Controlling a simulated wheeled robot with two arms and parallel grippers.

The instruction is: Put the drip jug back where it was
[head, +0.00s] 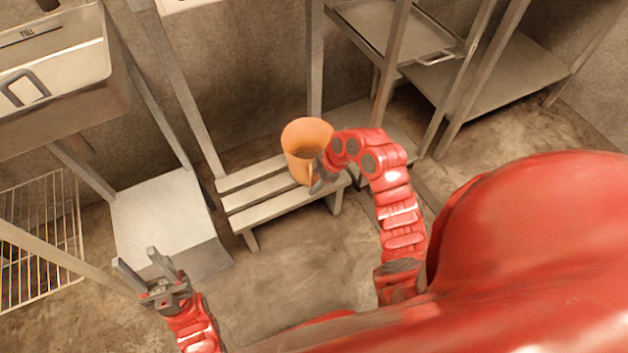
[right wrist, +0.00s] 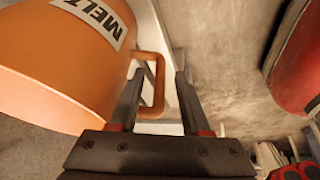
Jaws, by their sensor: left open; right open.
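The orange drip jug (head: 300,140) stands upright on the slatted bench (head: 262,211), near its right end. In the right wrist view the jug (right wrist: 60,75) fills the left side, with part of a label reading "MELT". Its looped handle (right wrist: 159,90) shows between the fingers of my right gripper (right wrist: 160,70), which are open and not closed on it. In the head view my right gripper (head: 320,182) is beside the lower right of the jug, partly hidden by my arm. My left gripper (head: 135,257) is open and empty at lower left.
A metal basin (head: 75,120) is at upper left, above a wire rack (head: 45,240). A pale box-like block (head: 165,215) stands left of the bench. Metal shelving (head: 500,75) with a tray (head: 385,25) is at upper right. Floor before the bench is clear.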

